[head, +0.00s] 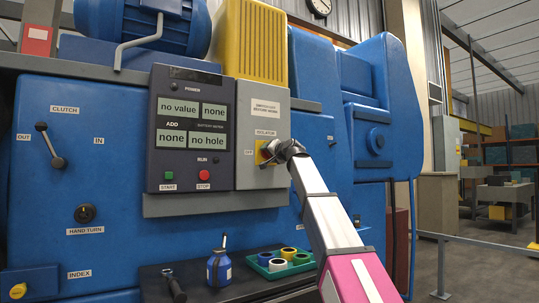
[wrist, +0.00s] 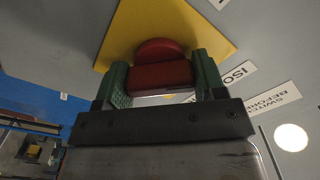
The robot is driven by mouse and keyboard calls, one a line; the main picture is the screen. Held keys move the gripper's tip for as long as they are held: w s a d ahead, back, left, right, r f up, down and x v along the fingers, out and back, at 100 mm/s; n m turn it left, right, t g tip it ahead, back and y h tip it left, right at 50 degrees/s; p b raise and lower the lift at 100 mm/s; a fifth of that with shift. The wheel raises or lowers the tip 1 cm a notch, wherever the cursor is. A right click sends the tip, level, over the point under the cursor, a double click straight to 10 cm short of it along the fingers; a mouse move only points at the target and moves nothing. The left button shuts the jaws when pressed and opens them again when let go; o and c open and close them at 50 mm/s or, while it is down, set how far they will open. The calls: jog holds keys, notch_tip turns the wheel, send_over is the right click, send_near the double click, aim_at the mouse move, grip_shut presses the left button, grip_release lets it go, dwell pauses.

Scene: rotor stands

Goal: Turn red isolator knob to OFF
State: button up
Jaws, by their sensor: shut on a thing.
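The red isolator knob (wrist: 160,76) sits on a yellow plate (wrist: 143,24) in the wrist view. My gripper (wrist: 161,70) has its two green-padded fingers on either side of the knob's red grip bar, shut on it. In the head view my gripper (head: 270,150) reaches the grey isolator panel (head: 263,105) and hides the knob. Only an edge of the yellow plate (head: 260,153) shows there, below the ISOLATOR label (head: 265,133). A small OFF label (head: 276,162) is close to the gripper. I cannot tell which mark the knob points to.
Left of the isolator is a dark control panel (head: 191,130) with displays and green START (head: 169,175) and red STOP (head: 204,175) buttons. A clutch lever (head: 50,146) is on the blue machine. Below, a shelf holds a blue bottle (head: 219,267) and a green tray (head: 262,259).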

jog(key=n, duration=0.4)
jog(key=shift+n, duration=0.3)
jog(key=n, duration=0.4)
dwell(0.5)
jog(key=o, duration=0.9)
jog(key=v, duration=1.1)
jog(key=shift+w, duration=0.1)
